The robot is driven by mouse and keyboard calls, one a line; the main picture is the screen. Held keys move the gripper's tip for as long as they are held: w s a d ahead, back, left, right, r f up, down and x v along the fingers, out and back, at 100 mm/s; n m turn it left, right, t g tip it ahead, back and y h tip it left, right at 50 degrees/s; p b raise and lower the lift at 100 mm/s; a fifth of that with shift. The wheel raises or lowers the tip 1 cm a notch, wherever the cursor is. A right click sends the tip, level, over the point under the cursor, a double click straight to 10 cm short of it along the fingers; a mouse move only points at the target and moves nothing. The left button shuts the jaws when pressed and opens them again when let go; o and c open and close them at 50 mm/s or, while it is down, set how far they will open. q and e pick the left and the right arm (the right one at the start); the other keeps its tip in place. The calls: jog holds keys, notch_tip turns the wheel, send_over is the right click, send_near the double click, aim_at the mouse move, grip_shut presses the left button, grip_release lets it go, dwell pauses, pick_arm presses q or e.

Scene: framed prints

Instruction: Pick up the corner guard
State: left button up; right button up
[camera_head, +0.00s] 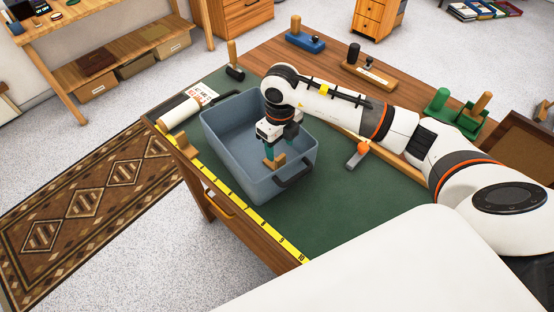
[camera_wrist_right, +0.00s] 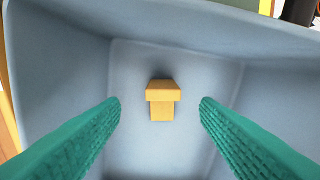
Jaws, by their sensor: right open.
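A small tan wooden piece, which I take to be the corner guard (camera_head: 274,163), is inside the grey-blue bin (camera_head: 232,165). In the right wrist view the corner guard (camera_wrist_right: 161,92) shows as a wider block on a narrower stem, against the bin floor (camera_wrist_right: 190,75). My right gripper (camera_head: 272,150) points down into the bin above it. Its two green fingers (camera_wrist_right: 160,101) are open, one on each side of the piece in that view, with clear gaps and no visible contact. My left gripper is not in view.
The bin's walls surround my right gripper, and a dark handle (camera_head: 294,177) is on its near side. A white roll (camera_head: 180,113) and yellow measuring tape (camera_head: 240,212) are by the bench edge. An orange-handled tool (camera_head: 357,154) lies right of the bin. Green bench top (camera_head: 335,205) is free in front.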

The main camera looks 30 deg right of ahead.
aim_at(280, 156)
jog(key=shift+f, duration=0.3)
jog(key=f, duration=0.1)
jog(key=f+p, duration=0.2)
jog(key=shift+s+a+f, duration=0.1)
jog(key=shift+s+f, duration=0.15)
jog(key=shift+f, duration=0.6)
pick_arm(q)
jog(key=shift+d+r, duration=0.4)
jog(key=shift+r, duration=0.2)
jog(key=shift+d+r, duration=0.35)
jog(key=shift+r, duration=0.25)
pick_arm(e)
jog(key=shift+w+f, duration=0.1)
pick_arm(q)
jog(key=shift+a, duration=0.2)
pick_arm(e)
jog(key=c, duration=1)
